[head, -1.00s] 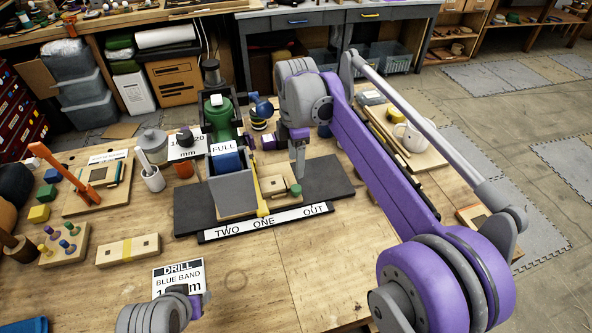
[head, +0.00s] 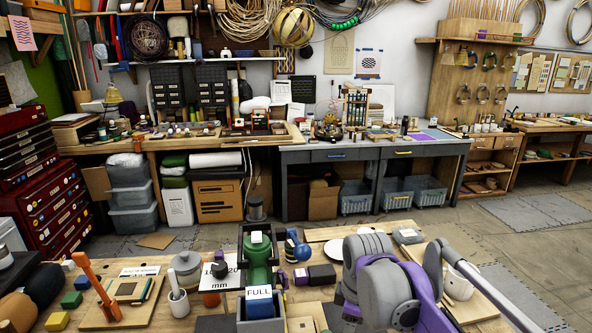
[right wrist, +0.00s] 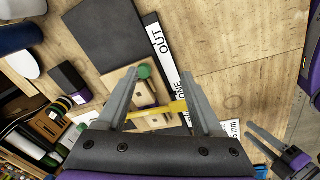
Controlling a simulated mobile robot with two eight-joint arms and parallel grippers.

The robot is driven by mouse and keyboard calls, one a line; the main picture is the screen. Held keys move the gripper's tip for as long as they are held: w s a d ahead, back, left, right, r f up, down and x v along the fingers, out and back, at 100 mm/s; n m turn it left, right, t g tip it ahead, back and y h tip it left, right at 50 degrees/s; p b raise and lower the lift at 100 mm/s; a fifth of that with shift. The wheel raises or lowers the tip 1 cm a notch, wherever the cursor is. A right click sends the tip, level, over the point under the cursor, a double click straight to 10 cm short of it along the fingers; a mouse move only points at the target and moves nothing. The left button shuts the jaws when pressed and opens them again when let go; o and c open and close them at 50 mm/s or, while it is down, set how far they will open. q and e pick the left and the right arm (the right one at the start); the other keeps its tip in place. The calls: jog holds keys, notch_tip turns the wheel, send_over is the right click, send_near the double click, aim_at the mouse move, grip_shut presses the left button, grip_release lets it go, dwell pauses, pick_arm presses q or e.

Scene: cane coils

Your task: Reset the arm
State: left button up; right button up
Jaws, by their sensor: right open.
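My right gripper (right wrist: 160,75) is open in the right wrist view, its two fingers apart with nothing held between them. Below and between them are a light wooden block (right wrist: 124,80) with a green knob (right wrist: 144,71) and a yellow bar (right wrist: 150,112). I cannot tell whether the fingers touch any of these. In the head view my right arm (head: 385,285) comes in from the lower right, and its gripper is hidden. My left gripper (right wrist: 256,152) shows at the lower right of the right wrist view, its fingers apart and empty. It is out of the head view.
An orange clamp (head: 97,285) is at left. Bare tabletop shows in the right wrist view (right wrist: 235,65).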

pick_arm(q)
jog(key=shift+s, duration=0.1)
pick_arm(e)
jog(key=s+d+f+m+t, duration=0.1)
jog(key=s+d+f+m, duration=0.1)
jog(key=s+f+m, duration=0.2)
jog(key=s+d+f+m+t, duration=0.1)
jog(key=s+f+m, duration=0.3)
jog(key=s, duration=0.5)
jog(key=s+d+f+m+t, duration=0.2)
jog(key=s+d+f+m, duration=0.1)
jog(key=s+f+m, duration=0.1)
jog(key=shift+s+m, duration=0.8)
jog(key=shift+s, duration=0.35)
jog(key=shift+s+f, duration=0.1)
jog(key=shift+f, duration=0.15)
dwell(0.5)
